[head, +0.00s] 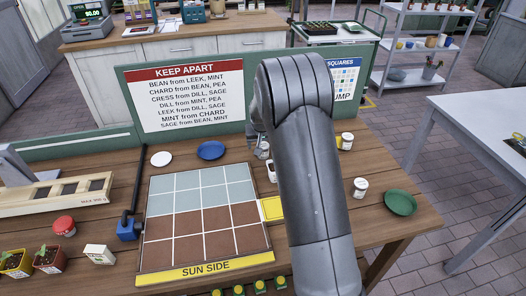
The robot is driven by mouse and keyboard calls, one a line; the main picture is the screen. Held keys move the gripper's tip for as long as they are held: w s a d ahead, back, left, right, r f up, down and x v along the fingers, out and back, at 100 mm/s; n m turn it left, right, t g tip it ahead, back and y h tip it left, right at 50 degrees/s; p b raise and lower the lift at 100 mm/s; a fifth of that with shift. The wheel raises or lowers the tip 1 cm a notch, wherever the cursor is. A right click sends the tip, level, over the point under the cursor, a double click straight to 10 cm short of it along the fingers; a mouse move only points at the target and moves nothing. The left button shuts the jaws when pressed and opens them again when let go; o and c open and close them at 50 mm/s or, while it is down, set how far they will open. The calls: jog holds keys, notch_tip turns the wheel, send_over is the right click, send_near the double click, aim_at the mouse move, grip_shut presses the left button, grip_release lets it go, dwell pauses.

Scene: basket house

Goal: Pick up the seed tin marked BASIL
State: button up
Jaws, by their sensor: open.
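Several small white tins stand on the wooden table around my arm. One tin (263,150) is left of my arm, below my gripper, and another tin (272,172) is just in front of it, partly hidden by the arm. Two more tins stand to the right: one tin (347,141) farther back and one tin (360,187) nearer. Their labels are too small to read, so I cannot tell which is BASIL. My gripper (258,138) shows only in part at the left edge of my arm, close to the back left tin. It is open; its fingers are mostly hidden.
A planting grid (205,246) marked SUN SIDE fills the table's middle. A KEEP APART board (183,97) stands behind. Seedling pots (48,259) are at left.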

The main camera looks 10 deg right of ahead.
aim_at(263, 147)
jog(key=shift+d+x, duration=0.2)
jog(key=shift+x, duration=1.4)
jog(key=shift+d+x, duration=0.2)
jog(key=shift+x, duration=1.4)
jog(key=shift+c, duration=0.4)
jog(key=c, duration=1)
jog(key=shift+r, duration=0.1)
